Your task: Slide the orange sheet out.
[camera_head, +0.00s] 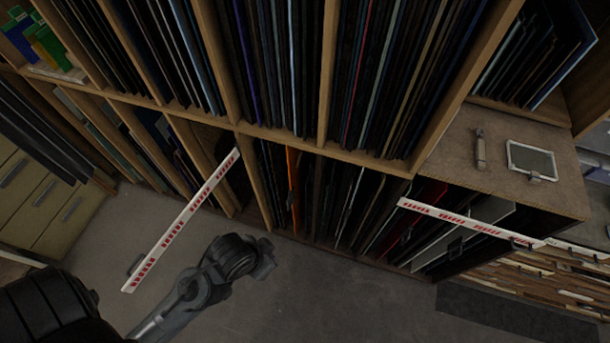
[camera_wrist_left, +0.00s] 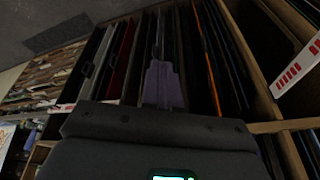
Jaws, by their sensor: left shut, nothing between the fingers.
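The orange sheet (camera_head: 293,185) stands upright on edge among dark sheets in a lower rack compartment, and only its thin front edge shows. It also shows in the left wrist view as a thin orange line (camera_wrist_left: 211,70), right of the fingers. My left gripper (camera_head: 268,262) is low in front of the rack, below the orange sheet and apart from it in the head view. In the left wrist view the fingers (camera_wrist_left: 163,84) are together and point toward the sheets, with nothing held. My right gripper is out of view.
Wooden dividers (camera_head: 259,190) split the lower rack. A white strip with red lettering (camera_head: 185,220) slants across its left part, and another (camera_head: 470,222) crosses its right part. Red sheets (camera_head: 410,215) stand further right. The grey floor (camera_head: 330,290) in front is clear.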

